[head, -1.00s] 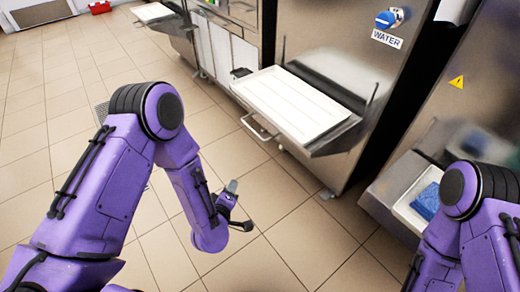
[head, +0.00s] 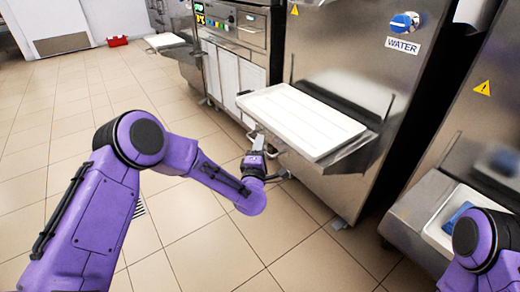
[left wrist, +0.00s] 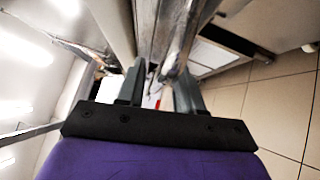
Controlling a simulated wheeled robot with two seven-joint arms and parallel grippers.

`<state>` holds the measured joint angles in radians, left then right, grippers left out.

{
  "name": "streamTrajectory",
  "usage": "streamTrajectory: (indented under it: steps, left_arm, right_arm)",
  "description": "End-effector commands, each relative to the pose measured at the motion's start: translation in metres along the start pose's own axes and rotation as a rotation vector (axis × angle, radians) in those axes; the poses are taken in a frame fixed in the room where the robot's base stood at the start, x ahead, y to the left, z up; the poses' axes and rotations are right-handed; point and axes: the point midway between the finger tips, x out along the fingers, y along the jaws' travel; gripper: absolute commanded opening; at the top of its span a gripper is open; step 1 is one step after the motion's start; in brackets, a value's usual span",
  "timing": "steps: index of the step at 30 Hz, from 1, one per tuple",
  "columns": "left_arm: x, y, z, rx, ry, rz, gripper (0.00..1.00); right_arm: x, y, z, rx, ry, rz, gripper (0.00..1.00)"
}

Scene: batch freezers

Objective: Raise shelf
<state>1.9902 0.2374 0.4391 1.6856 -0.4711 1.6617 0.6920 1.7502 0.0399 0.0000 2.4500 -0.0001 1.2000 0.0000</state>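The metal shelf (head: 352,152) juts from the front of the steel freezer and looks roughly level. A white tray (head: 303,121) lies on it. A bar handle is at the shelf's left side, largely hidden by my left gripper (head: 257,141). That gripper is at the shelf's near left edge, close under the tray's rim. In the left wrist view its two fingers (left wrist: 158,90) stand apart, with blurred metal parts beyond and between them. I cannot tell whether they touch the handle. My right gripper is out of view; only part of the right arm shows.
The freezer has a blue knob (head: 403,22) and a WATER label (head: 402,46). At right, another steel unit holds a white tray with a blue cloth-like item (head: 458,216). Another machine (head: 232,28) stands behind at left. Tiled floor is clear at left.

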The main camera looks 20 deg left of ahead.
Motion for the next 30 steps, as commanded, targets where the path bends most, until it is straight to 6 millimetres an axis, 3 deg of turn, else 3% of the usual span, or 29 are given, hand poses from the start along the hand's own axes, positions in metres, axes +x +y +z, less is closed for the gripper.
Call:
streamTrajectory:
  steps: [6, 9, 16, 24, 30]
  left_arm:
    - [0.000, 0.000, 0.000, 0.000, 0.001, -0.001, 0.33]
    - [0.000, 0.000, 0.000, 0.001, 0.001, -0.001, 0.00]
    - [0.001, 0.006, 0.001, 0.001, 0.001, 0.000, 0.00]
    - [0.012, 0.080, 0.010, -0.001, 0.002, 0.006, 0.00]
    - [0.017, 0.118, 0.015, -0.002, 0.004, 0.006, 0.00]
  right_arm:
    - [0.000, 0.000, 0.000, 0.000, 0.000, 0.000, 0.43]
    - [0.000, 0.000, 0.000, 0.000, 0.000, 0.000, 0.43]
    - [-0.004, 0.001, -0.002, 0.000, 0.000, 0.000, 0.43]
    - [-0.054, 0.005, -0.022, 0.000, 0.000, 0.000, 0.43]
    - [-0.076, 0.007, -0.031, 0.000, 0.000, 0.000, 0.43]
